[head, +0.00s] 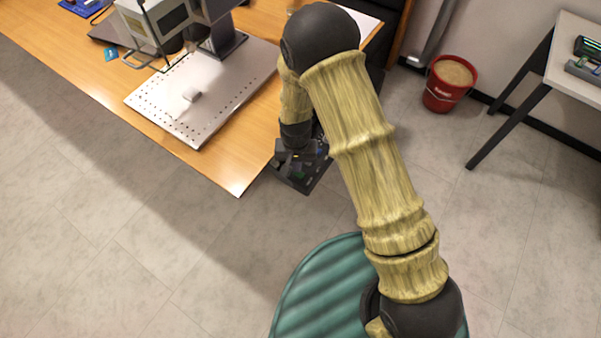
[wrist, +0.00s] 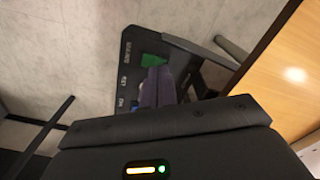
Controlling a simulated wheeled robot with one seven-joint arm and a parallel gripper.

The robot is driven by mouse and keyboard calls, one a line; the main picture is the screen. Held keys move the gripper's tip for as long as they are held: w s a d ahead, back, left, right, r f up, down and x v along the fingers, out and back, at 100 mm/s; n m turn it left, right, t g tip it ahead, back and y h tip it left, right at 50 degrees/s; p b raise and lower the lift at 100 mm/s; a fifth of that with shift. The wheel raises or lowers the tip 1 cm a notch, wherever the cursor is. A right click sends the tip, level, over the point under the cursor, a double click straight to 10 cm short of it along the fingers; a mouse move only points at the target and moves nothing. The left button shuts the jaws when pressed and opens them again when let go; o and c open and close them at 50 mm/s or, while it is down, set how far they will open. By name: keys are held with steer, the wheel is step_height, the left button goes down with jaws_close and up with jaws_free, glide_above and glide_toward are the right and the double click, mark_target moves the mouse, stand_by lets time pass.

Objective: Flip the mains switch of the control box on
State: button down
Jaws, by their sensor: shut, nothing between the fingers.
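The control box (head: 297,182) is a dark box beside the right end of the wooden table, low in the head view. In the wrist view its dark panel (wrist: 128,68) carries white lettering, too small to read surely, and a green switch (wrist: 152,61) near the top lettering. My gripper (wrist: 160,86) is shut and empty, its fingers seen end-on in front of the panel. They hide part of the panel below the green switch. I cannot tell whether they touch it or which way the switch is set. In the head view my gripper (head: 296,153) is over the box, partly hidden.
The wooden table (head: 215,172) with a perforated metal plate (head: 225,95) and the marking machine is left of my arm. A red bucket (head: 449,84) stands on the floor to the right, near a white table (head: 575,60). The floor between is clear.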

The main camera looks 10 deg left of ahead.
steer(key=shift+f+b, duration=0.45)
steer(key=shift+f, duration=0.3)
stand_by(0.4)
steer(key=shift+r+p, duration=2.9)
steer(key=shift+r, duration=0.7)
steer(key=w+d+r+t+p, duration=0.1)
steer(key=d+r+p, duration=0.1)
steer(key=d+r, duration=1.35)
steer(key=s+d+r+m+t+p, duration=0.1)
steer(key=s+d+r+p, duration=0.1)
steer(key=s+d+r, duration=0.6)
step_height(320, 180, up, 4)
steer(key=shift+d+t, duration=0.3)
steer(key=shift+d, duration=0.9)
